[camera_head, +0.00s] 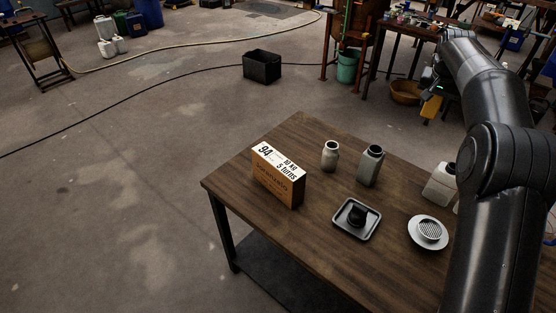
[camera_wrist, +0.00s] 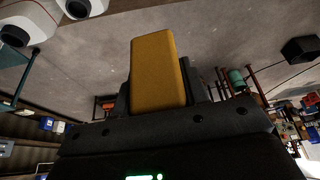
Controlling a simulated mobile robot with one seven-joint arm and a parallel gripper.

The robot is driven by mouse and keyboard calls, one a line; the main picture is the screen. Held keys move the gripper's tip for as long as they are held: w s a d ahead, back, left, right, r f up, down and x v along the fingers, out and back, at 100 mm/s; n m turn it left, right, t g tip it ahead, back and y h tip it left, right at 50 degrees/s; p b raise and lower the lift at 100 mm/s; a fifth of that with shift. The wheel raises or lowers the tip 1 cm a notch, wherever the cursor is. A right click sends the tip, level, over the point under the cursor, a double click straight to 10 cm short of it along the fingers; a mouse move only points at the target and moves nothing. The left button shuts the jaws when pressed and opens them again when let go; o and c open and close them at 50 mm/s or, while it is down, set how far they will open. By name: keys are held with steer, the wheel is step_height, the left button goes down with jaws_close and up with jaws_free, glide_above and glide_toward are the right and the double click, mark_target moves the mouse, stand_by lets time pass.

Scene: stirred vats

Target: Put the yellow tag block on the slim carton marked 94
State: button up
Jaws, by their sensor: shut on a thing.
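The slim carton (camera_head: 278,180) stands upright on the wooden table in the head view. Its white top edge carries the number 94, and its front is brown. My gripper (camera_head: 433,95) is at the upper right, raised beyond the table's far right side. It is shut on the yellow tag block (camera_head: 430,108), which hangs below it and is partly hidden by the gripper. In the wrist view the yellow block (camera_wrist: 157,72) sits between the dark fingers and sticks out past them. The carton's top shows nothing on it.
The table (camera_head: 240,178) also holds a small jar (camera_head: 330,155), a grey bottle (camera_head: 371,166), a white jug (camera_head: 440,184) partly behind my arm, a tray (camera_head: 340,229) with a dark object and a pale dish with a grate (camera_head: 428,232). A black crate (camera_head: 262,67) stands on the floor.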

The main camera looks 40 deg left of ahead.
steer(key=shift+r, duration=0.8)
steer(key=s+a+n+g+y, duration=0.1)
steer(key=s+a+n, duration=0.3)
steer(key=s+a, duration=0.85)
steer(key=s+a+n+y, duration=0.1)
steer(key=s+a+n, duration=0.2)
steer(key=s+a, duration=0.9)
glide_toward(277, 154)
steer(key=shift+w+a+f+n+y, duration=0.1)
steer(key=shift+w+a+n+y, duration=0.1)
steer(key=shift+w, duration=0.2)
steer(key=shift+w+a+f+n+y, duration=0.1)
steer(key=shift+w+a, duration=0.1)
steer(key=shift+w, duration=0.25)
steer(key=shift+f, duration=2)
steer(key=o, duration=1)
steer(key=shift+f, duration=0.15)
